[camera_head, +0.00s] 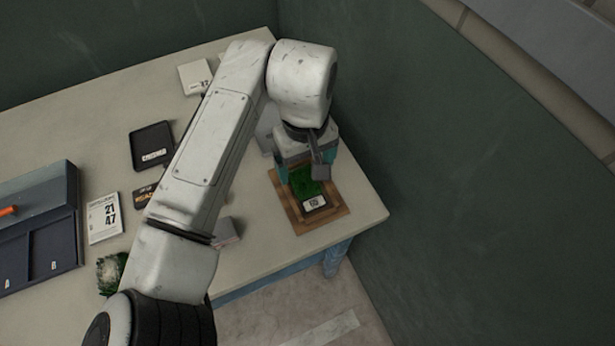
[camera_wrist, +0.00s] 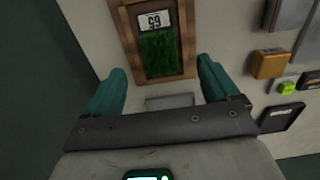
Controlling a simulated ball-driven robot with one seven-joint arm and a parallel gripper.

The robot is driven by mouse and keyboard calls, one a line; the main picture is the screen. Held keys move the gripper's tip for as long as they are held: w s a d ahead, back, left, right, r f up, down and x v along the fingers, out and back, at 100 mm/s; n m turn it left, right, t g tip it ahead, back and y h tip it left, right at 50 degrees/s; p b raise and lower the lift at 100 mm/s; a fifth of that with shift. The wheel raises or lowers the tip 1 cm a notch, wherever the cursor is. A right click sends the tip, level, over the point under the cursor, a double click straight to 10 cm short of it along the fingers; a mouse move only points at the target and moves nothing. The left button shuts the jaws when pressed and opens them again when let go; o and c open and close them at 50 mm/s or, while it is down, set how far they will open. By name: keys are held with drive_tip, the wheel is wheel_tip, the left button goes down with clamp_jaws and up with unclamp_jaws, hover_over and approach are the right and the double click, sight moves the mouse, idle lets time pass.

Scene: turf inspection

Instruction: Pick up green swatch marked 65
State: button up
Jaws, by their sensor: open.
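The green swatch (camera_head: 306,185) is a grassy patch with a white label at its near end, in a brown wooden frame (camera_head: 323,219) near the table's right corner. In the wrist view the swatch (camera_wrist: 160,53) lies in the frame (camera_wrist: 188,50), and its label (camera_wrist: 155,20) appears upside down, reading like 59, which fits 65 turned over. My gripper (camera_head: 306,172) is over the swatch's far part and hides some of it. In the wrist view my gripper (camera_wrist: 163,68) is open, its teal fingers on either side of the frame, with nothing between them gripped. The height gap is unclear.
A dark tray (camera_head: 153,146), a white card marked 21 47 (camera_head: 104,217), a dark blue box with compartments A and B (camera_head: 40,235) and a green plant-like clump (camera_head: 108,272) are on the left. A green wall (camera_head: 440,150) stands close at right.

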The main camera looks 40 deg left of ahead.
sight(307, 183)
drive_tip(key=shift+w+f+p, duration=0.15)
drive_tip(key=shift+f+p, duration=0.35)
drive_tip(key=shift+f, duration=3)
drive_tip(key=shift+c, duration=0.2)
drive_tip(key=c, duration=1.1)
